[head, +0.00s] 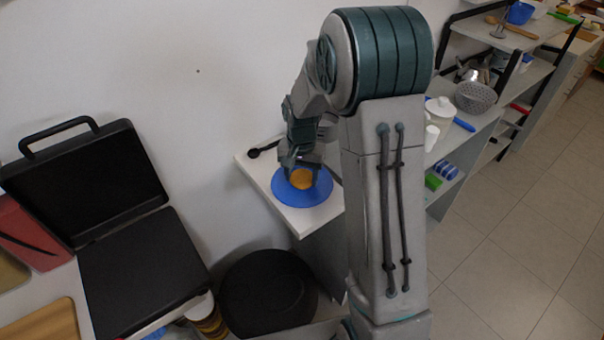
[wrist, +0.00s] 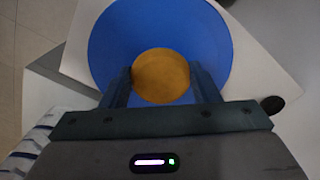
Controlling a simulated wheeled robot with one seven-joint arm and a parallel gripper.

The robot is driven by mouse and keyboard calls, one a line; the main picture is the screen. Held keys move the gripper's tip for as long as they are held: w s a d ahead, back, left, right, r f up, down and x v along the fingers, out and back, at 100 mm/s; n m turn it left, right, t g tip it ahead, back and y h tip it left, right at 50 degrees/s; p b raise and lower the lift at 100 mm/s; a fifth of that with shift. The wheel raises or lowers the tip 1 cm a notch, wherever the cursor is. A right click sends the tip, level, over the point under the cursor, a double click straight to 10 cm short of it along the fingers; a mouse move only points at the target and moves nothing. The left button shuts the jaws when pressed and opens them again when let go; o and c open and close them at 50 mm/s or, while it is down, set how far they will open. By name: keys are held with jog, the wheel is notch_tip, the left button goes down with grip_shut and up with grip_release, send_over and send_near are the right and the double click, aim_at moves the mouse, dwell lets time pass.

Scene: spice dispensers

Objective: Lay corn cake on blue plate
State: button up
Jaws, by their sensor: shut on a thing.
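The corn cake (wrist: 161,75) is a round, orange-brown disc between the two fingers of my gripper (wrist: 161,84) in the wrist view. My gripper is shut on it. The blue plate (wrist: 112,42) lies behind and around the cake in that view. In the head view my gripper (head: 301,172) points down over the blue plate (head: 300,198), with the corn cake (head: 301,179) showing as an orange disc over the plate's middle. I cannot tell whether the cake touches the plate. My arm hides part of the scene to the right of the plate.
The plate sits on a white counter end (head: 262,170). A black utensil (head: 264,148) lies behind it. An open black case (head: 140,265) stands at the left, with a round black object (head: 268,292) below the counter. Shelves with a colander (head: 475,97) are at the right.

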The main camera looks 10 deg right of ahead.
aim_at(301, 178)
jog(key=shift+f, duration=0.15)
jog(key=o, duration=1.1)
notch_tip(301, 178, up, 12)
jog(key=s+r+n+t, duration=0.1)
jog(key=s+n, duration=0.1)
jog(key=s, duration=0.5)
jog(key=s+r+n+t, duration=0.1)
jog(key=s+n, duration=0.1)
jog(key=s, duration=0.6)
jog(key=s+r+n+t, duration=0.1)
jog(key=s, duration=0.6)
jog(key=shift+s+d+n, duration=0.15)
jog(key=shift+s+n, duration=0.1)
jog(key=shift+n, duration=0.15)
